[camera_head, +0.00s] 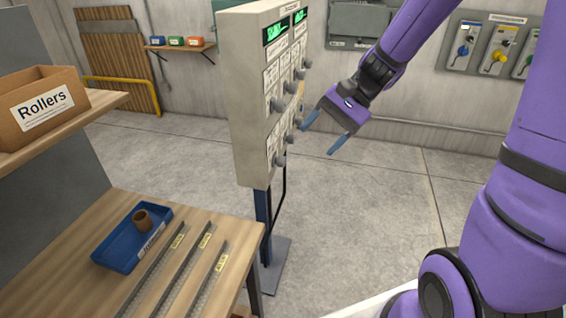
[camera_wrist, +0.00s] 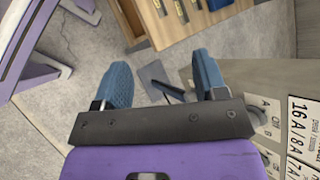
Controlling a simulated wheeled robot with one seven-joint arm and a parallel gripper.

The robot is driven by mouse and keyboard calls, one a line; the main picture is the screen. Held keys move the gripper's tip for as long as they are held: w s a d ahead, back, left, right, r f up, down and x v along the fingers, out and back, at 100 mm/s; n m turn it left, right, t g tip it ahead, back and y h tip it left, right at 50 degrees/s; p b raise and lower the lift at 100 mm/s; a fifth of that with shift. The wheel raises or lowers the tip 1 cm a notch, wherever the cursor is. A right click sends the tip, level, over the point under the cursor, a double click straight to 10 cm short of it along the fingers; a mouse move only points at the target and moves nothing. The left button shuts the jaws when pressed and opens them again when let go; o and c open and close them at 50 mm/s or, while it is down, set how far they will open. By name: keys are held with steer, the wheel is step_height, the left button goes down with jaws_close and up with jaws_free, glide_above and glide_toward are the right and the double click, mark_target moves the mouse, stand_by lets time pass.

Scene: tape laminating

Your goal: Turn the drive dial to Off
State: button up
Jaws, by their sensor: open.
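The control panel (camera_head: 258,95) is a beige box on a dark blue post, with green displays at its top and several grey knobs down its face. The labels are too small in the head view to tell which knob is the drive dial. My gripper (camera_head: 321,138) is open and empty, just right of the panel's lower knobs, with its blue fingertips toward them. In the wrist view my gripper (camera_wrist: 160,82) shows both blue fingers apart with nothing between them.
A wooden workbench (camera_head: 190,212) at the lower left bears a blue tray (camera_head: 120,245) and metal strips. A Rollers box (camera_head: 42,105) sits on a shelf. Wall switches (camera_head: 495,48) are at the back right. The floor right of the panel is clear.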

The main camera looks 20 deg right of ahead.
steer(key=w+d+f+m+t+y, duration=0.2)
steer(key=w+f+m+t+y, duration=0.3)
steer(key=w+f+m, duration=0.45)
steer(key=m+t, duration=0.7)
steer(key=m, duration=0.1)
glide_toward(285, 163)
steer(key=shift+n+y, duration=0.25)
steer(key=shift+y, duration=0.05)
steer(key=x, duration=1)
steer(key=shift+w+a+f, duration=0.1)
steer(key=shift+w+f, duration=0.1)
steer(key=shift+w, duration=0.2)
steer(key=c, duration=0.9)
